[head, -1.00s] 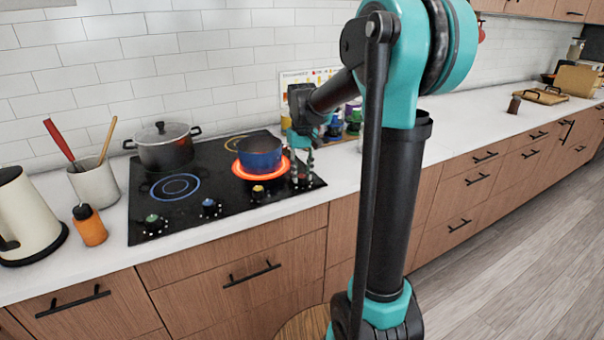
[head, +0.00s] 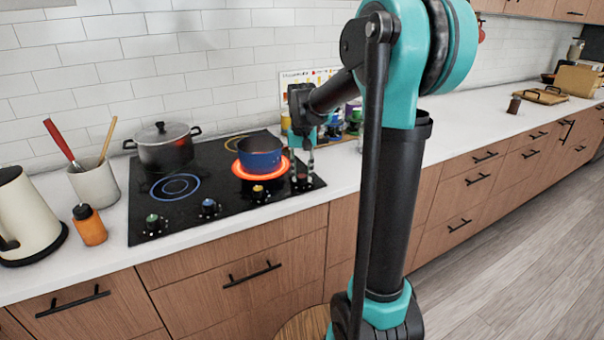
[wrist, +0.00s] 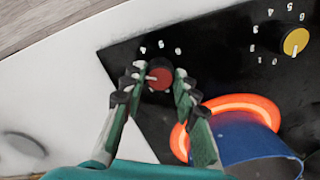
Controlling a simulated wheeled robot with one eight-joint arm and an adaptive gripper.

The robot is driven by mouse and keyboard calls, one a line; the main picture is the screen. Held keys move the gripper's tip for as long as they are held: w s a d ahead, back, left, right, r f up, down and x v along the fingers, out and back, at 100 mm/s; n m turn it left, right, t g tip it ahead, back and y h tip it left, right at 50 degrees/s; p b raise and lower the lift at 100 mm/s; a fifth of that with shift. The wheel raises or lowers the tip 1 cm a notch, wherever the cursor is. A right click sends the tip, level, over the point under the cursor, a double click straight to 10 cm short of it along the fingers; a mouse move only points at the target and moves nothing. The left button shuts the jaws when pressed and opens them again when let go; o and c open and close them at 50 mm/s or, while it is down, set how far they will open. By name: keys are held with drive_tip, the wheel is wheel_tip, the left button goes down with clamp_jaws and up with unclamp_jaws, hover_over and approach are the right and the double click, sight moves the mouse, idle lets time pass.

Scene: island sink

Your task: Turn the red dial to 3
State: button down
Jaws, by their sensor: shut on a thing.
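The red dial (wrist: 159,79) sits on the black cooktop between the two fingers of my gripper (wrist: 160,75) in the wrist view. The fingers are shut on its sides. A white pointer mark on the dial faces left in that view. White numbers ring the dial, but some are hidden by the fingers and the rest are too small to read surely. In the head view my gripper (head: 302,168) points down at the cooktop's front right corner, where the fingers largely hide the dial.
A blue pot (head: 260,158) stands on a glowing orange burner close beside my gripper. A yellow dial (wrist: 295,41) is nearby, with blue (head: 209,207) and green (head: 153,222) dials further left. A lidded dark pot (head: 165,150) stands at the back left.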

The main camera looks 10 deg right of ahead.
sight(302, 176)
drive_tip(key=c, duration=1.2)
unclamp_jaws()
drive_tip(key=shift+o, duration=0.2)
wheel_tip(302, 176, up, 12)
